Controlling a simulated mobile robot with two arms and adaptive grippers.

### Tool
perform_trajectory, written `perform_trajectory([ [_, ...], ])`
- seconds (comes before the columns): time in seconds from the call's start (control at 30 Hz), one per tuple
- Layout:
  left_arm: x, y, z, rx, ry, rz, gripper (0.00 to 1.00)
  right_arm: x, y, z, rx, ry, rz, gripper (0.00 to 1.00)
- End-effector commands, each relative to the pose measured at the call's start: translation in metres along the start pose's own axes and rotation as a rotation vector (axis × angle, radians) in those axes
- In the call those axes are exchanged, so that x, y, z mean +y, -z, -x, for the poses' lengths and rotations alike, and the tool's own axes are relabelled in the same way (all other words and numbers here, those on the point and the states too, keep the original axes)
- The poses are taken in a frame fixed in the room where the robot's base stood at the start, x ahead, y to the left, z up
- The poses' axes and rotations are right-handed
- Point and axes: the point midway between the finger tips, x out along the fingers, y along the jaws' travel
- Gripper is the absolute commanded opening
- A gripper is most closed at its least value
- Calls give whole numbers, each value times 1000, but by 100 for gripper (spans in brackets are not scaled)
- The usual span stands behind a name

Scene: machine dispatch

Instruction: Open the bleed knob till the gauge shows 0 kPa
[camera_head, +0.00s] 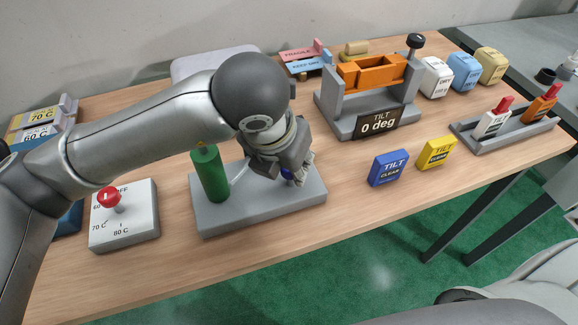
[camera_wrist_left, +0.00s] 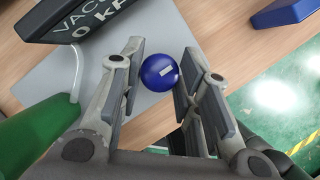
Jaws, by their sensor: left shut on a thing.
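The blue bleed knob (camera_wrist_left: 160,72) is a round knob with a white mark, between the two fingers of my left gripper (camera_wrist_left: 158,82) in the left wrist view. My left gripper (camera_head: 290,172) is shut on it over the right part of a grey base plate (camera_head: 260,210) in the head view, hiding most of the knob. The dark gauge panel (camera_wrist_left: 50,22) shows partly at the top left of the wrist view; its visible text reads "VAC" and "0 KP", with the rest cut off. In the head view my arm hides the gauge. My right gripper is not in view.
A green cylinder (camera_head: 209,173) stands on the plate, left of my gripper. A red-knobbed temperature box (camera_head: 124,230) sits further left. Blue (camera_head: 388,168) and yellow (camera_head: 437,153) tilt blocks are to the right, the orange tilt fixture (camera_head: 372,75) behind them.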

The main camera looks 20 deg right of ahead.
Motion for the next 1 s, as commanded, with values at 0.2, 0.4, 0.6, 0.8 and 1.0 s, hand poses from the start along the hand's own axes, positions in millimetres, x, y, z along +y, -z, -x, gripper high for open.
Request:
perform_trajectory([
  [0.2,0,-1,1,0,-4,12,8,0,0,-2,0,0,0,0],
  [0.4,0,-1,1,-1,-4,12,7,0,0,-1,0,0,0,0],
  [0.6,0,-1,1,0,-4,11,51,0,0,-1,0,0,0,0],
  [0.8,0,0,0,0,-3,10,52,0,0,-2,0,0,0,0],
  [1.0,0,-1,6,-1,-3,9,52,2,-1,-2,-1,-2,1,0],
])
